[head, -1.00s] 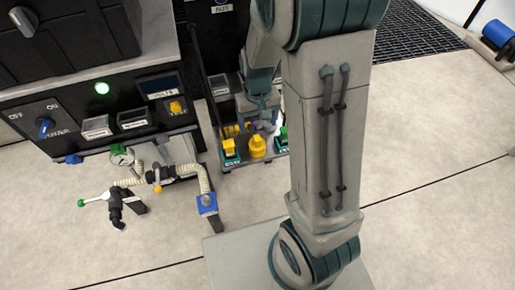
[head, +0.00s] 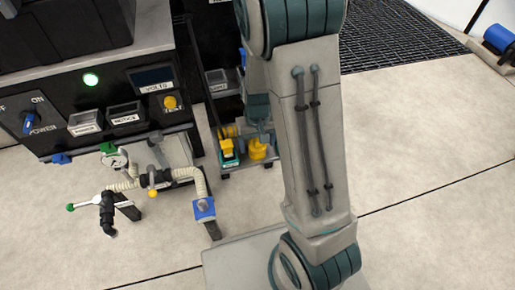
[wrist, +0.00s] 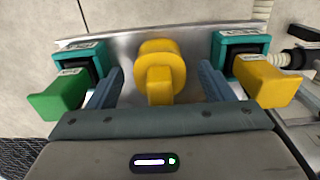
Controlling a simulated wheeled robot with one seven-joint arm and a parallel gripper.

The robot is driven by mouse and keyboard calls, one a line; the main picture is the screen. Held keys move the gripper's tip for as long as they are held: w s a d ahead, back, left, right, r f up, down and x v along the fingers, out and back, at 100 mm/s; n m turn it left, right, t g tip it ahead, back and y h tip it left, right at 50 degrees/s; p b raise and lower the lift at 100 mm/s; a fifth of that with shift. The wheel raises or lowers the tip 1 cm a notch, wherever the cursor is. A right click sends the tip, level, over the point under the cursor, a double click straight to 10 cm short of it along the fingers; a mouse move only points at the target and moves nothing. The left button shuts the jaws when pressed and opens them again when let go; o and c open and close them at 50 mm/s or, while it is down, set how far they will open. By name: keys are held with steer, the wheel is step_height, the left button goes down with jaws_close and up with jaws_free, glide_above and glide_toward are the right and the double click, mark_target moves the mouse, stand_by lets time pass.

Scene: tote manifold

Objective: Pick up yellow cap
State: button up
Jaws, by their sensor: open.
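The yellow cap (wrist: 160,72) is a rounded yellow piece with a narrower tab toward my gripper; in the wrist view it stands upper middle on a grey metal tray. It also shows in the head view (head: 257,150), partly hidden by my arm. My gripper (wrist: 162,88) is open, with one blue-grey finger on each side of the cap. Whether the fingers touch the cap cannot be told, but gaps show on both sides.
A teal-framed socket with a green block (wrist: 60,96) stands left of the cap, and another with a yellow block (wrist: 266,82) stands right, both close to my fingers. A pipe manifold with a blue fitting (head: 204,208) and a black control panel (head: 110,112) stand to the left.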

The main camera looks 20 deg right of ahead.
steer(key=c, duration=1.1)
steer(key=shift+c, duration=0.2)
steer(key=shift+r, duration=0.2)
steer(key=shift+r+p, duration=0.3)
steer(key=shift+p, duration=0.05)
step_height(320, 180, up, 4)
steer(key=shift+f+p, duration=0.2)
steer(key=shift+p, duration=0.9)
steer(key=s+d+r+p, duration=0.3)
steer(key=s+d+r, duration=0.3)
steer(key=d, duration=0.3)
steer(key=shift+s+r+p, duration=0.25)
steer(key=shift+s+p, duration=0.05)
steer(key=shift+s, duration=0.4)
